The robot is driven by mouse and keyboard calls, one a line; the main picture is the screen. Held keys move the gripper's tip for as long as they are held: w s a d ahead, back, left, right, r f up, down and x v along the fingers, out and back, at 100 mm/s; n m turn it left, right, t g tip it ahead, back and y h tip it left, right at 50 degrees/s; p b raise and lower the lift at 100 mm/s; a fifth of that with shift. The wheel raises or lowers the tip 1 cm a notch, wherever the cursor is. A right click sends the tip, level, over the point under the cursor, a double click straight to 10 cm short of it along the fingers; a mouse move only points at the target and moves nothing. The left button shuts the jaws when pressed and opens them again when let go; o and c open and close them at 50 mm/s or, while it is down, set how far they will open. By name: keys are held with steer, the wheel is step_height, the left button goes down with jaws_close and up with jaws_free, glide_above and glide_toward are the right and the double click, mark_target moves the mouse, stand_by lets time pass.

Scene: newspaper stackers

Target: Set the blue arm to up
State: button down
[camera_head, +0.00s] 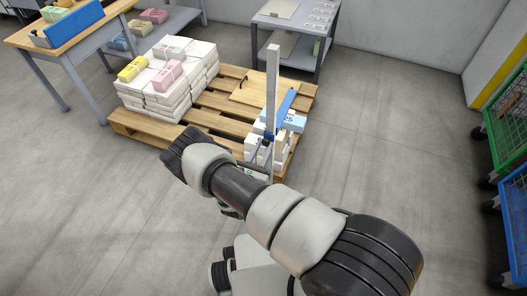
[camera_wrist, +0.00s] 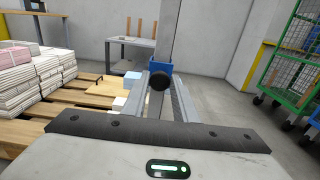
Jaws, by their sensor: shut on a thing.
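The blue arm (camera_head: 286,102) is a bar that extends from the upright grey post (camera_head: 272,75) out over the pallet; it looks roughly level. In the wrist view the blue arm (camera_wrist: 158,71) is seen nearly end-on, at the post (camera_wrist: 167,35), with a round black knob (camera_wrist: 159,83) in front of it. My gripper (camera_wrist: 159,90) is at this knob and shut on it, close in front of the post. In the head view my forearm and wrist hide most of the gripper.
A wooden pallet (camera_head: 213,109) bears white paper bundles (camera_head: 168,92) at left and a light blue box (camera_head: 290,121) beside the post. The floor between is clear.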

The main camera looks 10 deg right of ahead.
step_height(320, 180, up, 29)
steer(key=p, duration=1.6)
steer(key=shift+w+f+p, duration=0.15)
steer(key=shift+p, duration=0.2)
steer(key=c, duration=1.5)
jaws_free()
steer(key=shift+o, duration=0.3)
steer(key=shift+f, duration=0.1)
steer(key=b+v, duration=0.1)
steer(key=v, duration=1.6)
steer(key=shift+s, duration=0.25)
steer(key=shift+a, duration=0.15)
